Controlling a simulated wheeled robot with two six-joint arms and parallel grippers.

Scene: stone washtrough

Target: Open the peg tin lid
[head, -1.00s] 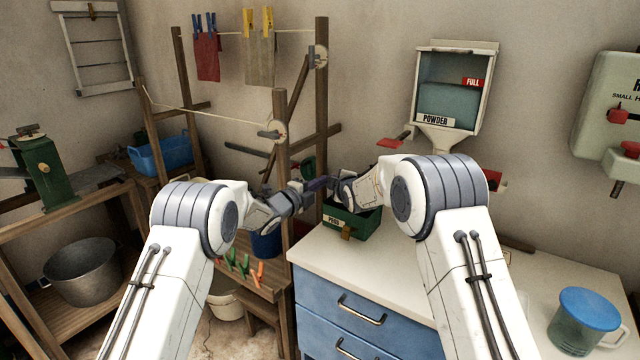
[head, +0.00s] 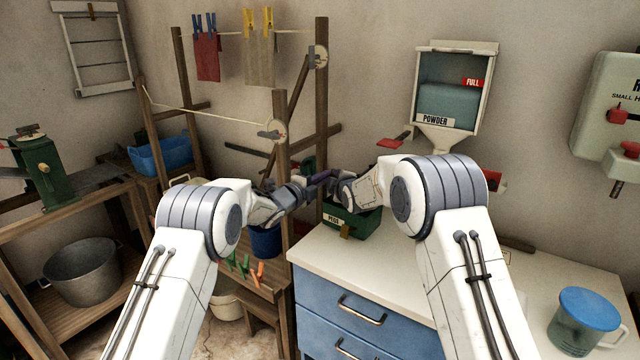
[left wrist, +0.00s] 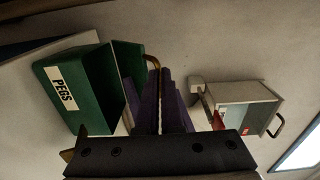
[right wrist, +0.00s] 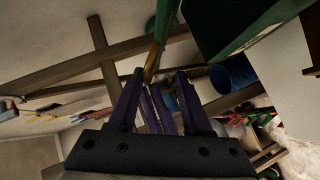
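The green peg tin (head: 352,222), labelled PEGS, stands on the white counter top by its far left corner; the tin also shows in the left wrist view (left wrist: 62,92). Its green lid (left wrist: 129,75) stands raised from the tin in the left wrist view and shows nearly edge-on in the right wrist view (right wrist: 165,25). A brass handle (left wrist: 153,62) sits at the lid's edge. My left gripper (left wrist: 159,75) is closed to a narrow gap, apparently on that handle. My right gripper (right wrist: 160,74) has its fingers apart close to the handle; its grip is partly hidden.
The wooden drying rack (head: 283,120) stands close behind and left of both grippers. A powder dispenser (head: 450,98) hangs on the wall to the right. A blue-lidded jug (head: 585,318) stands at the counter's right; the white counter top (head: 350,265) in front of the tin is clear.

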